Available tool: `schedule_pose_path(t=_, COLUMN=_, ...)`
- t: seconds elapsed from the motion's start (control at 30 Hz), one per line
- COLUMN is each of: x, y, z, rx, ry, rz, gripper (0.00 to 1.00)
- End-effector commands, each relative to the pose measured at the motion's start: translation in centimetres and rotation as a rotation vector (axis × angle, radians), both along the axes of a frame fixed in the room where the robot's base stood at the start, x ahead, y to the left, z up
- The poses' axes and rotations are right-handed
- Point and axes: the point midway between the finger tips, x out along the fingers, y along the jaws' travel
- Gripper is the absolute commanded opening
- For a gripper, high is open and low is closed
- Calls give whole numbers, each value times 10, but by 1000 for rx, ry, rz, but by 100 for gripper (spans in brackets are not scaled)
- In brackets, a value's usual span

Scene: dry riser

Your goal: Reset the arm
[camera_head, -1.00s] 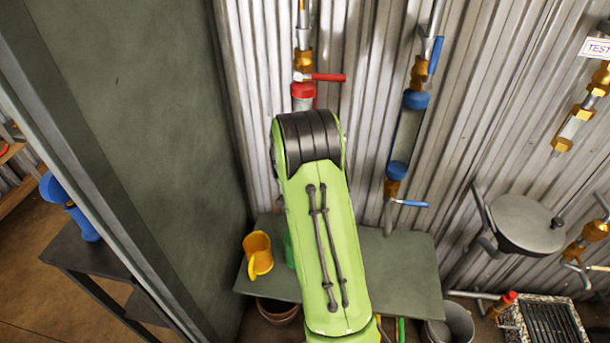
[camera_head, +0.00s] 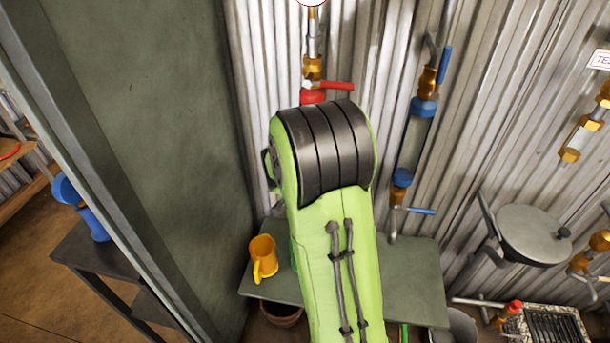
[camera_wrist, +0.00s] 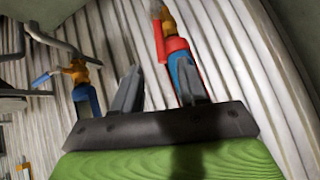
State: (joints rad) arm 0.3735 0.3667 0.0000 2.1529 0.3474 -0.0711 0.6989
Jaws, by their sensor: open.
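My green arm (camera_head: 335,250) with its black ribbed joint (camera_head: 325,150) rises through the middle of the head view. My gripper is hidden there. In the wrist view my gripper (camera_wrist: 160,88) shows two grey fingers standing apart, with nothing seen held between them. Beyond the fingers are a red pipe (camera_wrist: 172,45) and, to the left, a pipe with a blue handle and brass fitting (camera_wrist: 78,72), both against the corrugated wall. I cannot tell whether the right finger touches the red pipe.
The corrugated wall carries a red-handled valve (camera_head: 328,86) and a blue-ended tube (camera_head: 412,140). A dark panel (camera_head: 150,130) stands left.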

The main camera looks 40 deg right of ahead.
Motion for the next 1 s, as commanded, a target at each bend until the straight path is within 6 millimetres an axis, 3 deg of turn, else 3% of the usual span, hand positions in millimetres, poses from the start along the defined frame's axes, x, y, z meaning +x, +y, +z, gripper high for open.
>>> schedule_pose_path(t=0.03, x=-5, y=7, z=11, rx=-2, ry=-3, rz=4, gripper=42)
schedule_pose_path(t=0.2, x=-16, y=20, z=27, rx=0, ry=0, rz=1, gripper=42)
schedule_pose_path(t=0.8, x=-18, y=22, z=29, rx=1, ry=2, rz=3, gripper=42)
schedule_pose_path(t=0.87, x=-20, y=30, z=36, rx=5, ry=7, rz=25, gripper=42)
schedule_pose_path(t=1.0, x=-39, y=79, z=75, rx=30, ry=55, rz=187, gripper=42)
